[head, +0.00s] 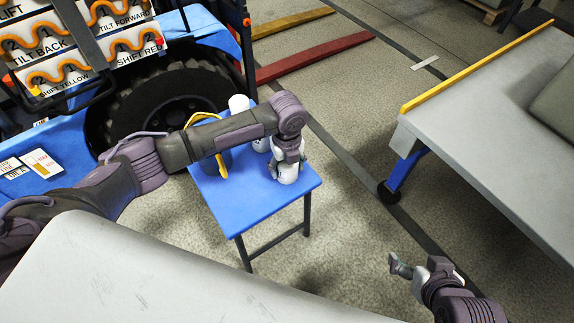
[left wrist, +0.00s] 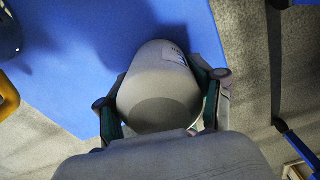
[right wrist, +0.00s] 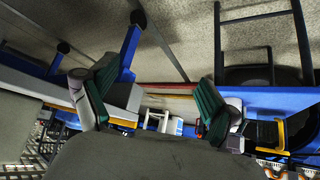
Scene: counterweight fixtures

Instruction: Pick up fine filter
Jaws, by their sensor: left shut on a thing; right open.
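A white cylindrical filter (head: 287,174) stands near the right side of a small blue table (head: 255,205). My left gripper (head: 287,160) reaches down over it from above and is shut on it. In the left wrist view the filter (left wrist: 160,85) sits between both fingers, with part of a label showing near its far end. Other white cylinders (head: 239,103) stand further back on the table, partly hidden by my left arm. Which one is marked fine cannot be read. My right gripper (head: 408,277) is open and empty, over the floor at the lower right, away from the table.
A dark container with a yellow handle (head: 221,165) stands on the blue table beside my left arm. A forklift with a black wheel (head: 160,100) is behind it. A grey bench with a yellow edge (head: 470,70) is at right. A grey surface (head: 150,275) fills the lower left.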

